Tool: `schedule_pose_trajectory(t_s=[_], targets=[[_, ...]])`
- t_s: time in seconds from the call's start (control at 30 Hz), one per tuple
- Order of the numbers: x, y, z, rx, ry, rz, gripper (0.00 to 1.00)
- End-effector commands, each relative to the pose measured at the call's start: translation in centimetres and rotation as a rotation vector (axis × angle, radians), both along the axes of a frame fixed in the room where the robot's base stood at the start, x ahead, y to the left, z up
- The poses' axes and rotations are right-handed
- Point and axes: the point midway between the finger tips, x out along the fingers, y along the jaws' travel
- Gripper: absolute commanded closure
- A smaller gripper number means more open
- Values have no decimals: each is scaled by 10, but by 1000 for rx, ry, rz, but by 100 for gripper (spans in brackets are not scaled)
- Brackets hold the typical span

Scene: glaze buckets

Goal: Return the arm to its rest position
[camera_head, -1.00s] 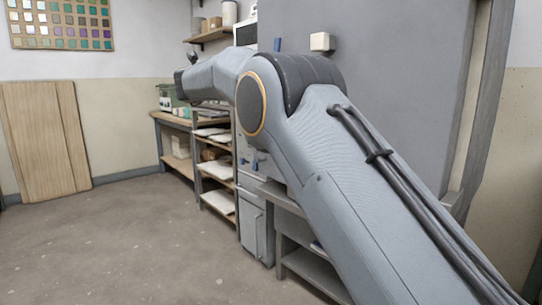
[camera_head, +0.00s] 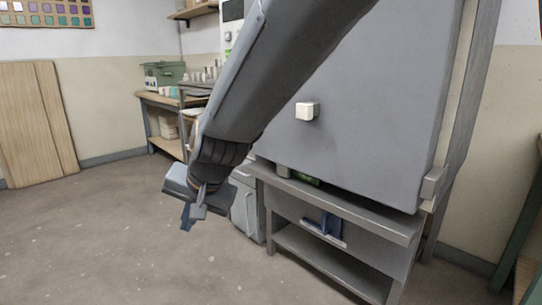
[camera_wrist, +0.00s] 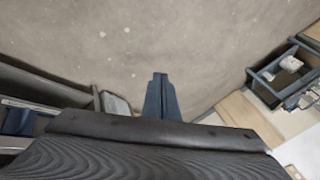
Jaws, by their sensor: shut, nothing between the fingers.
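My arm reaches down from the top of the head view across the middle. My gripper (camera_head: 187,217) hangs at its lower end, over open floor and left of the metal stand. In the wrist view my gripper (camera_wrist: 160,78) shows as dark fingers close together, with bare floor beyond them. The gripper is shut and empty. Part of the shelving behind the arm is hidden.
A metal stand (camera_head: 320,216) with a lower shelf stands beneath a large grey panel (camera_head: 365,110). A workbench (camera_head: 160,101) bears a green box (camera_head: 163,75). Wooden boards (camera_head: 35,120) lean at the left wall. The floor (camera_head: 110,240) at front left is clear.

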Motion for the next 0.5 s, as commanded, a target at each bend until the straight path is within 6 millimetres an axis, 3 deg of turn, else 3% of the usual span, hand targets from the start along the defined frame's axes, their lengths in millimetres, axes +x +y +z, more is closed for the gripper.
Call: schedule_pose_trajectory(t_s=[0.03, 0.2, 0.5], targets=[[-26, -19, -14, -64, 18, 71, 100], [-103, -80, -53, -259, 83, 308, 100], [-194, -168, -89, -475, 183, 606, 100]])
